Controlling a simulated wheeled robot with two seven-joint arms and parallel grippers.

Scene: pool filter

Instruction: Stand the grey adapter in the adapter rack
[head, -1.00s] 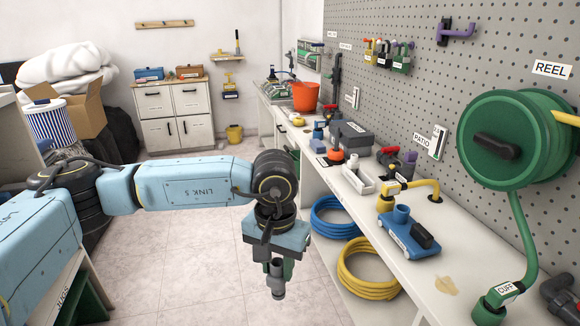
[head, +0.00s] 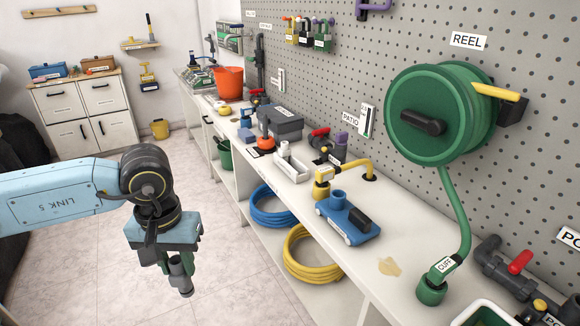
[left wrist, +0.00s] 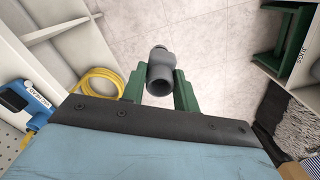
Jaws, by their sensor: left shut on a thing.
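The grey adapter (head: 182,278) is a short, stepped pipe piece. My left gripper (head: 176,262) is shut on it and holds it above the open floor, left of the bench, with its narrower end down. In the left wrist view the adapter (left wrist: 161,76) sits between the two green fingers (left wrist: 160,88), with one round opening facing the camera. I cannot pick out the adapter rack for certain; a low white holder (head: 293,165) stands on the bench, its label too small to read. My right gripper is not in view.
The bench (head: 395,235) runs along the pegboard. A blue pump-like unit (head: 348,222), a yellow pipe (head: 345,168), a grey box (head: 280,123) and an orange bucket (head: 229,84) stand on it. The green reel (head: 440,112) hangs at right. Coiled hoses (head: 312,262) lie below. The floor is clear.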

